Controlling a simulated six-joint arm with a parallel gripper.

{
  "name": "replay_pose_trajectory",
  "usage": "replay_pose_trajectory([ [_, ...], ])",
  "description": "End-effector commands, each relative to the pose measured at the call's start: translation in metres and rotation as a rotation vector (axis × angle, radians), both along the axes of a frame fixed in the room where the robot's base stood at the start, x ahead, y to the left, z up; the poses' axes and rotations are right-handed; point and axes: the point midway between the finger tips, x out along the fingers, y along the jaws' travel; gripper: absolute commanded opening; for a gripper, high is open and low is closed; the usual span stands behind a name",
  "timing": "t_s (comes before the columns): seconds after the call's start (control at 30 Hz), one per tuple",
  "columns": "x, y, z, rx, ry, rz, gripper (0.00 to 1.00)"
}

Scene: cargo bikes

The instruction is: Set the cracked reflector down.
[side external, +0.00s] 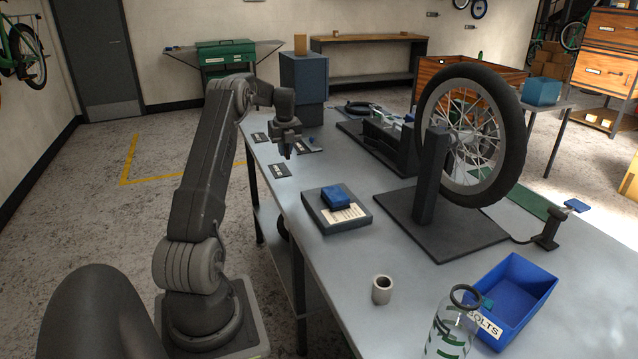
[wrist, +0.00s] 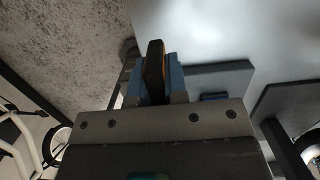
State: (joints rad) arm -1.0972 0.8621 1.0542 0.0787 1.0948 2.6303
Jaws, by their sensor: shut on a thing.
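My gripper (side external: 287,152) is over the far left end of the grey workbench, pointing down, close to the small dark label cards. In the wrist view my gripper (wrist: 157,80) is shut on a thin upright piece, dark with an orange edge, which I take to be the cracked reflector (wrist: 154,70). Blue finger pads stand on both sides of it. Any crack is not visible. In the side view the held piece is too small and dark to make out, and its height above the bench is unclear.
Dark label cards (side external: 278,171) lie on the bench (side external: 290,205) near my gripper. A dark square base (side external: 320,219) bears a blue block (side external: 337,196). The wheel (side external: 473,135) on its stand, a cup (side external: 382,290), a bottle (side external: 452,328) and a blue bolts bin (side external: 535,308) are further right.

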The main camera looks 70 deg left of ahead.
Motion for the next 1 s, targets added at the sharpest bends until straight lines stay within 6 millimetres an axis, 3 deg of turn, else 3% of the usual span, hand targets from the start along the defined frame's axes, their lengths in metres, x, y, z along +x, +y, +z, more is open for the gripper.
replay_pose_trajectory([
  [0.17, 0.007, 0.007, -0.007, -0.001, 0.000, -0.010, 0.00],
  [0.6, 0.095, -0.006, -0.061, 0.001, -0.002, -0.009, 0.00],
  [0.8, 0.110, -0.009, -0.070, 0.001, -0.002, -0.007, 0.00],
  [1.0, 0.112, -0.009, -0.080, -0.001, 0.000, -0.006, 0.00],
])
